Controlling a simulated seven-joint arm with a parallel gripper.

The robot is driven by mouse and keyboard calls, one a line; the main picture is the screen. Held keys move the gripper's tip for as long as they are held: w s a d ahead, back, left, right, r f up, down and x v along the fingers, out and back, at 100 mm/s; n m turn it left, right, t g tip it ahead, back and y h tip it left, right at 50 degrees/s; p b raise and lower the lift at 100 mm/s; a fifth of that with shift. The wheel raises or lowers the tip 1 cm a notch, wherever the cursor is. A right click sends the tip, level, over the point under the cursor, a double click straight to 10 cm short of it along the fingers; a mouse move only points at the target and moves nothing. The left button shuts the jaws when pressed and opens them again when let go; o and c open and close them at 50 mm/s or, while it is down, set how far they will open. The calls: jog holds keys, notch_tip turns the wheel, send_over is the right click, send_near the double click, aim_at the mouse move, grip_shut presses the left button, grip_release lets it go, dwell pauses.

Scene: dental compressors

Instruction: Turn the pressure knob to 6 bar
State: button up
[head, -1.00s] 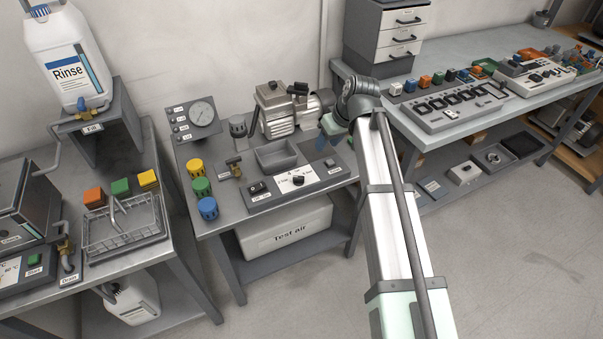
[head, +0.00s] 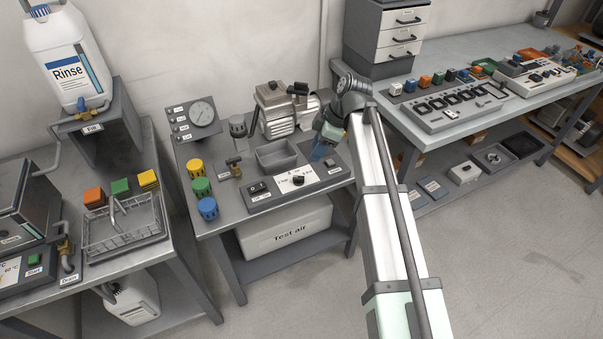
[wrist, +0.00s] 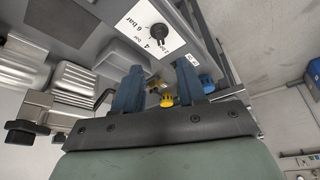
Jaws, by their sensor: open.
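The pressure knob (head: 298,180) is a small black knob on a white label plate on the front panel of the middle bench. In the wrist view the knob (wrist: 159,33) is near the top, with "6 bar" and "4 bar" printed beside it; a third mark is hard to read. Which mark the knob points to is unclear. My gripper (head: 323,146) is above the panel's right part, behind and right of the knob. Its two blue fingers (wrist: 159,88) are apart, with nothing held between them. The gauge (head: 202,113) stands at the back left; its reading is too small to tell.
A switch (head: 257,187) sits left of the knob and a grey tray (head: 278,156) behind it. The compressor (head: 277,112) stands close behind my gripper. Yellow (head: 195,168), green (head: 201,187) and blue (head: 207,208) caps line the bench's left side.

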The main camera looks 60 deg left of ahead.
aim_at(299, 177)
jog(key=x, duration=1.2)
grip_shut()
